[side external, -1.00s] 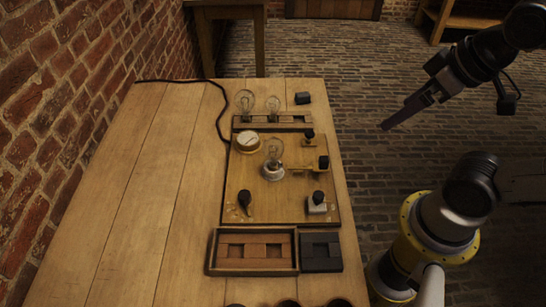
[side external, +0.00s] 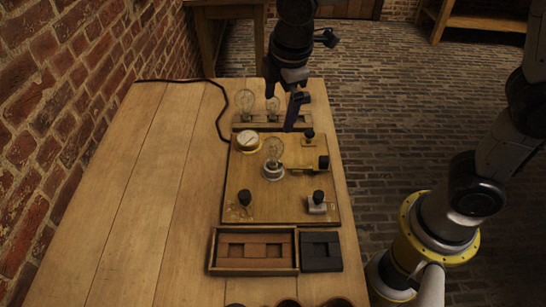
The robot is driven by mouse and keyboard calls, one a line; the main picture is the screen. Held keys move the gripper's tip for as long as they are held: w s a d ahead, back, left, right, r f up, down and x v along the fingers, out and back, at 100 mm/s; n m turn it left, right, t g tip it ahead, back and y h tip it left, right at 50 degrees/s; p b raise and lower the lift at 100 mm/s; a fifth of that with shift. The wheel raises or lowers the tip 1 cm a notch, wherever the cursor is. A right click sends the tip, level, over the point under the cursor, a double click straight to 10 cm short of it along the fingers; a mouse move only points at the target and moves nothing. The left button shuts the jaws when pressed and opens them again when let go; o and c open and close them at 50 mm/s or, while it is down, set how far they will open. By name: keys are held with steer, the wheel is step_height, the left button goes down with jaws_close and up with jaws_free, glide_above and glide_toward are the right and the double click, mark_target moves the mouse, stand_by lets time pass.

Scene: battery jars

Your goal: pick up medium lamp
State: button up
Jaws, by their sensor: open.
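Three clear glass lamps are in view. One lamp (side external: 245,101) stands upright at the left of a narrow wooden rack (side external: 240,122) at the back of the board. A slightly smaller-looking lamp (side external: 272,108) stands beside it to the right. A third lamp (side external: 273,150) sits in a round white socket (side external: 273,172) mid-board. Which one is the medium lamp is not labelled. My gripper (side external: 281,108) points down over the rack at the second lamp, its fingers apart. It overlaps the top of that lamp in the picture; whether the lamp is between the fingers I cannot tell.
The wooden board (side external: 230,205) carries a round gauge (side external: 248,140), a brass piece (side external: 300,157) and black knobs. A brown tray (side external: 212,262) and dark box (side external: 321,253) lie in front. A black cable (side external: 222,110) runs at left. The table's left side is clear.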

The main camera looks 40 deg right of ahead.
mark_target(273, 149)
steer(key=x, duration=0.9)
steer(key=s+a+x, duration=0.1)
steer(key=x, duration=0.4)
steer(key=shift+f, duration=0.45)
jaws_close()
